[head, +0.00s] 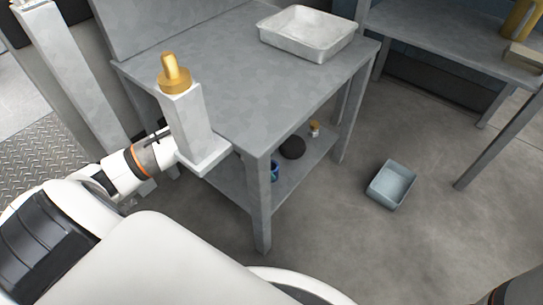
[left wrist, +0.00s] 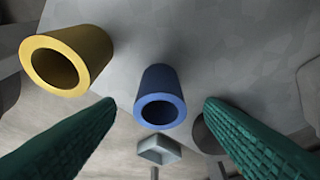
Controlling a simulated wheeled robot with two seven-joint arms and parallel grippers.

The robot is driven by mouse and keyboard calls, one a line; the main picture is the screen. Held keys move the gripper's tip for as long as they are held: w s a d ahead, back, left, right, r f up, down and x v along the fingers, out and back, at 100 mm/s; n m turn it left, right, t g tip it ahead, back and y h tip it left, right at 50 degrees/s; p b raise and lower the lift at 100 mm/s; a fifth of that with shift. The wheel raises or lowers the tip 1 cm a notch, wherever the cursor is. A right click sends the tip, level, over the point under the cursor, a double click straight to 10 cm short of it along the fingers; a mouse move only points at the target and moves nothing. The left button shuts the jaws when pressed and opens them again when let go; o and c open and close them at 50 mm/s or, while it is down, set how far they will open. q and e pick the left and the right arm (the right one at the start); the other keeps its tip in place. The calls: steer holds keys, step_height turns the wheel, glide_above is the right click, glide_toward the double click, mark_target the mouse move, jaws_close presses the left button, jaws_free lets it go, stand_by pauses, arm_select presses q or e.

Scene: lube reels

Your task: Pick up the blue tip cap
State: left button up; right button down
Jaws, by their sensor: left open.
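In the left wrist view a blue tip cap (left wrist: 160,96), a hollow tube, has its round open end toward the camera. It lies between the two green fingers of my left gripper (left wrist: 159,103). The fingers are spread apart, with a gap on each side of the cap. In the head view my left wrist reaches in from the left and meets a pale post; the fingers are hidden there. A small blue object (head: 274,171) shows on the table's lower shelf, partly behind the leg; I cannot tell if it is the same cap. My right gripper is out of view.
A yellow hollow cap (left wrist: 68,58) is left of the blue one. The pale post (head: 186,125) carries a brass fitting (head: 174,75). The grey table (head: 225,60) holds a metal tray (head: 307,34). A bin (head: 391,185) stands on open floor.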

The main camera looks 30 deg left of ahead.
arm_select(q)
steer(key=b+x, duration=0.1)
steer(key=x, duration=0.2)
steer(key=shift+s+a, duration=0.2)
steer(key=shift+c, duration=0.4)
steer(key=c, duration=1)
steer(key=shift+r, duration=0.2)
